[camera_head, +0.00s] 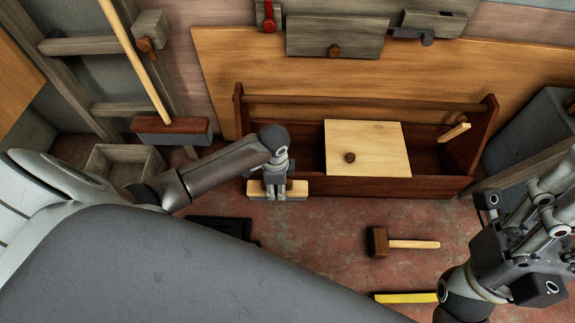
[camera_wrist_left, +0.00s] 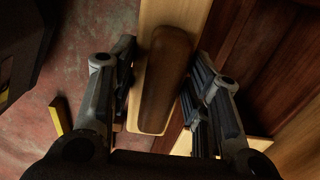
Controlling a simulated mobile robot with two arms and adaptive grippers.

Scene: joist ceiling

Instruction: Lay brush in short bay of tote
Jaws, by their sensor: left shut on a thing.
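The brush (camera_head: 296,188) has a pale wooden block and is in front of the tote's left end. In the left wrist view its rounded brown handle (camera_wrist_left: 165,85) lies along the pale block, between my fingers. My left gripper (camera_head: 275,190) points down and is shut on it. I cannot tell whether the brush touches the floor. The tote (camera_head: 350,187) is a long dark-red wooden box with a bar along it. A pale board with a brown knob (camera_head: 380,135) covers its middle; the left and right parts are open on top. My right gripper (camera_head: 520,245) is at the right, empty space around it; its finger opening is unclear.
A mallet (camera_head: 410,244) and a yellow bar (camera_head: 405,297) lie on the floor before the tote. A broom (camera_head: 170,128) leans at the left above a small grey wooden box (camera_head: 125,163). A pale wooden piece (camera_head: 455,132) sticks up at the tote's right end.

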